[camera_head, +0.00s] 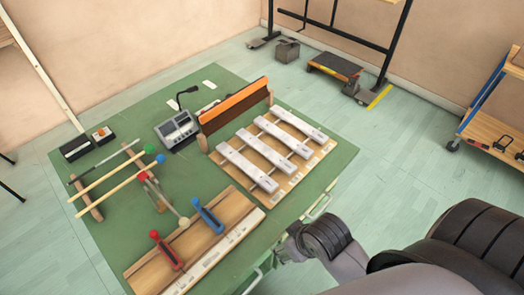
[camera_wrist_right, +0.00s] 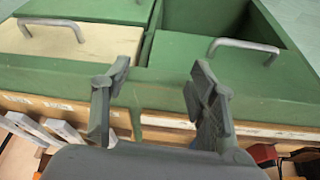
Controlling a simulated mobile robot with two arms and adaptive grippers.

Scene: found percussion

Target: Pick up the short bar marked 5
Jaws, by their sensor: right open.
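Several silver metal bars (camera_head: 263,153) lie side by side on a wooden frame (camera_head: 283,192) on the green table (camera_head: 325,172). Their markings are too small to read, so I cannot tell which bar is marked 5. My right gripper (camera_head: 283,252) is beside the table's front edge, near the handles, apart from the bars. In the right wrist view, its two fingers (camera_wrist_right: 158,92) are spread with nothing between them. Ends of pale bars (camera_wrist_right: 62,131) show at lower left there. My left gripper is not in view.
A wooden board (camera_head: 192,246) carries red (camera_head: 166,250) and blue (camera_head: 207,215) handled tools. Sticks (camera_head: 104,184) lie at left. An orange-topped wooden block (camera_head: 235,104) stands behind the bars.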

